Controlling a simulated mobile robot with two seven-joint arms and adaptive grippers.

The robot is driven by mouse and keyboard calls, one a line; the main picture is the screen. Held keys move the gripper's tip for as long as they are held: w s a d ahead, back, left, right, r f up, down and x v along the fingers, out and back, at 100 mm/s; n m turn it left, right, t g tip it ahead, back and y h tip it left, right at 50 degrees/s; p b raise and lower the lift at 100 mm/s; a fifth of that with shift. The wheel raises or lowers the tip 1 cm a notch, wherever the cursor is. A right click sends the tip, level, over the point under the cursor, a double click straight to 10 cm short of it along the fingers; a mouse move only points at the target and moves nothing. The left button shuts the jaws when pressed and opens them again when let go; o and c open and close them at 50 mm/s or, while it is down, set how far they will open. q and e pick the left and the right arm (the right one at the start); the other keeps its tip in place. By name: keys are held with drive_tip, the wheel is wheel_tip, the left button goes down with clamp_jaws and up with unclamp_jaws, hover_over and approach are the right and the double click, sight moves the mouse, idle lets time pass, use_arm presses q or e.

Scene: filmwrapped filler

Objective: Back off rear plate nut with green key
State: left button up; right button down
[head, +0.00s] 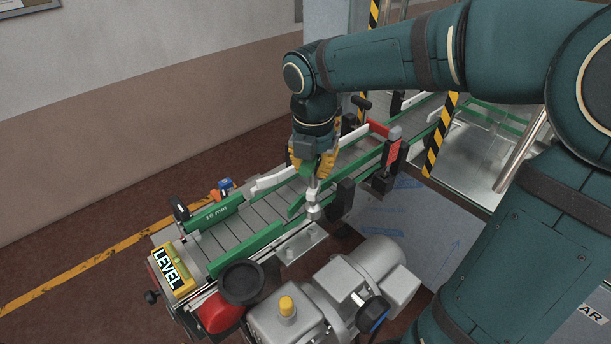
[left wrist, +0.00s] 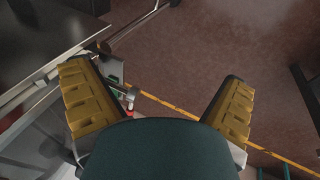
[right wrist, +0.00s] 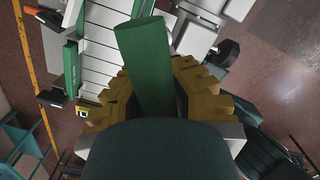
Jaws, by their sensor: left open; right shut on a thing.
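My right gripper (head: 312,164) is shut on the green key (head: 308,172), its yellow fingers around the green handle. The key points down, and its silver shaft ends in a socket (head: 313,211) at the conveyor's near side rail. The green handle also shows between the fingers in the right wrist view (right wrist: 144,62). The socket is over the rear end of a small metal plate (head: 302,243); the rear nut is hidden, and I cannot tell whether the socket is seated on it. My left gripper (left wrist: 157,85) is open and empty, away from the key, and out of the head view.
The conveyor (head: 245,222) has green guide rails, one marked in mm. A yellow level (head: 172,272) lies at its near end. A grey motor (head: 365,270) and a black round knob (head: 241,283) stand close by the plate. Striped posts (head: 440,135) rise behind.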

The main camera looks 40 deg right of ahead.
idle(0.4)
drive_tip(key=b, duration=0.3)
hover_over(313, 205)
drive_tip(key=shift+w+d+f, duration=0.15)
drive_tip(key=shift+f, duration=1.15)
drive_tip(key=shift+w+d+f, duration=0.1)
drive_tip(key=shift+w+f, duration=0.05)
drive_tip(key=shift+f, duration=1.1)
drive_tip(key=shift+p, duration=0.7)
drive_tip(key=shift+f, duration=0.15)
drive_tip(key=shift+f+b, duration=0.75)
drive_tip(key=shift+f, duration=0.2)
drive_tip(key=shift+r, duration=0.1)
